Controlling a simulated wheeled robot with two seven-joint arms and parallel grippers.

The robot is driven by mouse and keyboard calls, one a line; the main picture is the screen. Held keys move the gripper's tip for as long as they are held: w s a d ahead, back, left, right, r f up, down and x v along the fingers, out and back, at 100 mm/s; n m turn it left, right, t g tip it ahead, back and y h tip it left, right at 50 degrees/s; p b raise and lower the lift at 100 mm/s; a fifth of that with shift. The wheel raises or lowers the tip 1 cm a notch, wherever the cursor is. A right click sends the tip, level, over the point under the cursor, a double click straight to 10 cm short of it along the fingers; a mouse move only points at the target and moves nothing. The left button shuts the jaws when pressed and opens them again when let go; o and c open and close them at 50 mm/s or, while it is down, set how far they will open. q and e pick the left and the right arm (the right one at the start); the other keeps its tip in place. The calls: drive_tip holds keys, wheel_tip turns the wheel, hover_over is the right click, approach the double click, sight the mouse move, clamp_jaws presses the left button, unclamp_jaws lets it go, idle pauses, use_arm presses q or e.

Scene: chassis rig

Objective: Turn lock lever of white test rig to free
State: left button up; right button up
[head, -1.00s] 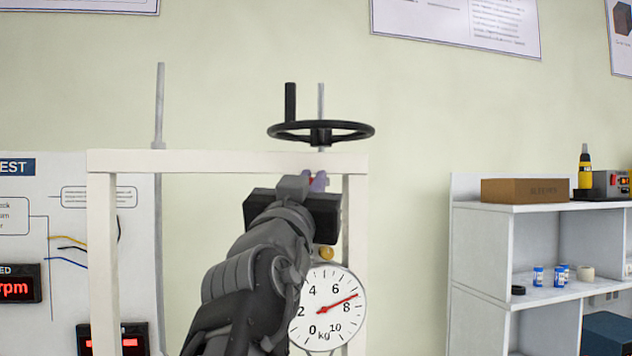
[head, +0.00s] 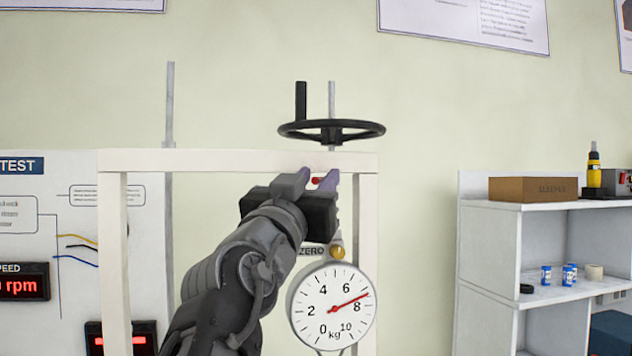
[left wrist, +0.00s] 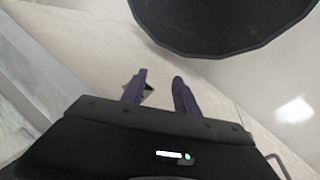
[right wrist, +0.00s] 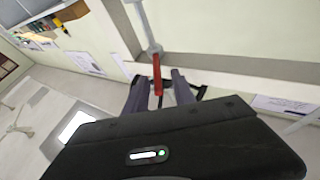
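The white test rig (head: 230,160) is a pale frame with a black handwheel (head: 331,131) on top and a round kg dial (head: 333,306) below. The red lock lever (right wrist: 157,75) stands between the fingers of my right gripper (right wrist: 160,92) in the right wrist view, with gaps visible beside it. In the head view, my right gripper (head: 319,179) is just below the top beam, and a bit of red shows between its fingers. My left gripper (left wrist: 159,90) is open and empty in the left wrist view; it is outside the head view.
A white shelf (head: 490,205) at the right holds a brown box (head: 534,189), a yellow-black tool (head: 594,165) and small cans (head: 568,274). A board with red displays (head: 22,287) is at the left. A large dark rounded shape (left wrist: 220,22) fills the top of the left wrist view.

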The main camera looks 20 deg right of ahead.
drive_tip(key=shift+s+a+f+b, duration=0.3)
drive_tip(key=shift+s+a+f, duration=0.05)
drive_tip(key=b+v, duration=0.2)
drive_tip(key=v, duration=0.4)
drive_tip(key=shift+s+a, duration=0.2)
drive_tip(key=shift+s, duration=0.1)
